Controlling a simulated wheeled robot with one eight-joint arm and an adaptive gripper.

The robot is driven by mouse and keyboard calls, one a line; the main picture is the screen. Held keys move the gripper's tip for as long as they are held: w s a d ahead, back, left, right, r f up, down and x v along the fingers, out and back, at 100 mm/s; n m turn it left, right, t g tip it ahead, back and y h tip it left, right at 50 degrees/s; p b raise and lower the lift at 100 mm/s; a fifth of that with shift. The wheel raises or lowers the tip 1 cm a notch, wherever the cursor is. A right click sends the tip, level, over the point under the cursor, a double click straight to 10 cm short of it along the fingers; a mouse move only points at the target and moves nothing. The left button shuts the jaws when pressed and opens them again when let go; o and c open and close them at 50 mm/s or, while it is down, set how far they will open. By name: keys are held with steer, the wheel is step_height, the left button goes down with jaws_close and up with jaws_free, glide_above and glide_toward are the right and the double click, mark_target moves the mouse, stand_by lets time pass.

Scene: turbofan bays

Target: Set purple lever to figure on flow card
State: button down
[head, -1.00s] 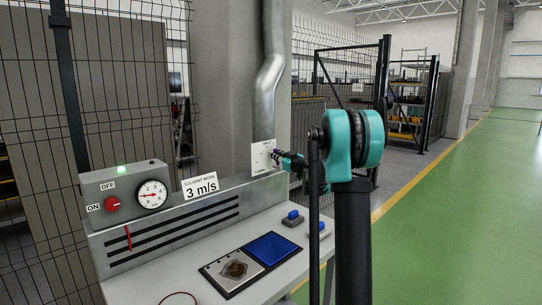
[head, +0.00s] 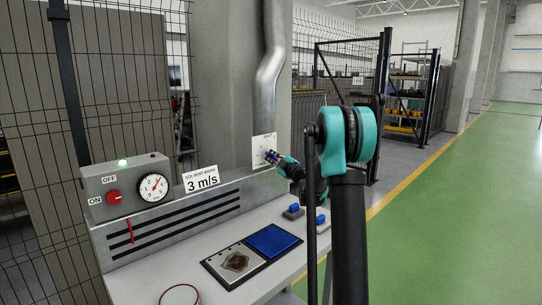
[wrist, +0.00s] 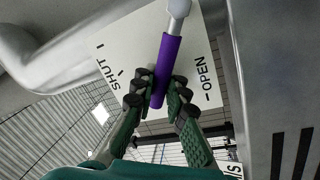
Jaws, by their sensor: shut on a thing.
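The purple lever (wrist: 169,62) hangs from a grey pivot on a white plate (wrist: 146,50) marked SHUT at left and OPEN at right. The lever stands between the two marks. My gripper (wrist: 158,92) is shut on its lower part, a finger on each side. In the head view the lever (head: 271,156) is small at the plate by the duct. The flow card (head: 201,179) reads "SOLVENT WORK 3 m/s". The round gauge (head: 153,188) has its needle tilted up and right; its figures are too small to read.
A red knob (head: 114,197) between ON and OFF and a lit green lamp (head: 123,162) are on the grey box. A blue pad (head: 273,241), a metal plate with a dark stain (head: 236,262) and small blue-topped blocks (head: 293,211) lie on the bench.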

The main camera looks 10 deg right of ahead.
steer(key=shift+f, duration=0.1)
stand_by(0.4)
steer(key=c, duration=1.8)
jaws_free()
steer(key=shift+s, duration=0.15)
steer(key=v, duration=1.1)
steer(key=shift+s+d+f, duration=0.15)
steer(key=shift+s+d, duration=0.05)
steer(key=shift+s, duration=0.15)
